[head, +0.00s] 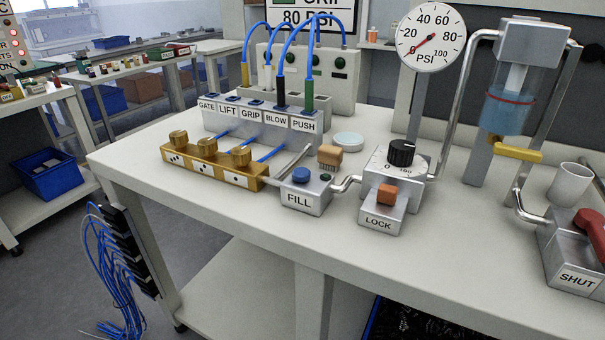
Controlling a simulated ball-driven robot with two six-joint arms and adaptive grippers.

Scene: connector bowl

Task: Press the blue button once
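The blue button (301,174) is a round blue cap on top of a small grey metal box labelled FILL (306,196). The box stands near the front edge of the white table, left of the LOCK box. A small dark round part (325,177) sits beside the blue cap on the same box. Nothing covers the blue button. I cannot tell from this view whether it is pressed. Neither of my grippers is in view.
Right of it are a LOCK box (378,222), a black dial (401,152), a pressure gauge (430,38) and a red SHUT handle (592,232). Brass blocks (212,160) and a labelled connector row (258,120) stand left and behind.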

